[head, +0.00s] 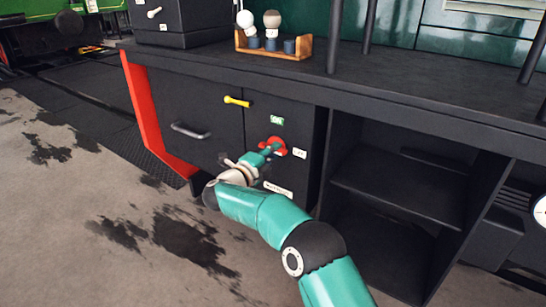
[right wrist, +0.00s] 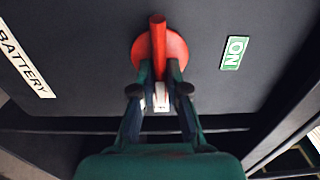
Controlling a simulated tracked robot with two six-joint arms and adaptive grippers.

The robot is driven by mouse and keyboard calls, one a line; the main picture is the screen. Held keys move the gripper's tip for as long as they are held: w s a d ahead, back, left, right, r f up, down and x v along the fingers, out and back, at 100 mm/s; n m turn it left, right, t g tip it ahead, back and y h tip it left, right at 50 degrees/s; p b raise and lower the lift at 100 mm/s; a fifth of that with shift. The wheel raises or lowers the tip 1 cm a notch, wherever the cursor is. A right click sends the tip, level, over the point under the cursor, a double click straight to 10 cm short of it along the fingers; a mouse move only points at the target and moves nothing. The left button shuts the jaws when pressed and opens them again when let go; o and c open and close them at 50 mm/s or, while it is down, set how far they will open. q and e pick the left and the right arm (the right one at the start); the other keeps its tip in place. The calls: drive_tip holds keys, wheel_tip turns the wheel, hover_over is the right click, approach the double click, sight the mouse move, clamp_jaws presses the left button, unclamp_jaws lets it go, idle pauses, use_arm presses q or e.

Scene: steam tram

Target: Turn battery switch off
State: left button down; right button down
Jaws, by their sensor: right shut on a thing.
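The battery switch (right wrist: 174,46) is a red round knob with a raised bar handle on a dark panel. In the right wrist view the bar runs up and down the picture, with a green ON label (right wrist: 235,53) to its right and a white BATTERY label (right wrist: 25,65) to its left. In the head view the red switch (head: 281,149) shows partly behind my right gripper (head: 268,154). The gripper is shut on the switch handle, one finger on each side in the right wrist view (right wrist: 160,75). My left gripper is in neither view.
A yellow handle (head: 238,101) and a grey drawer pull (head: 190,131) are to the left of the switch. The dark counter (head: 420,90) overhangs the panel. Open shelves (head: 400,185) are to the right. A wooden rack (head: 273,47) stands on the counter.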

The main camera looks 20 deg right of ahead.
drive_tip(key=shift+s+f, duration=0.1)
drive_tip(key=shift+f, duration=0.2)
drive_tip(key=c, duration=1.2)
unclamp_jaws()
drive_tip(key=shift+c, duration=0.2)
drive_tip(key=shift+o, duration=0.3)
drive_tip(key=shift+r, duration=0.1)
drive_tip(key=v, duration=1.2)
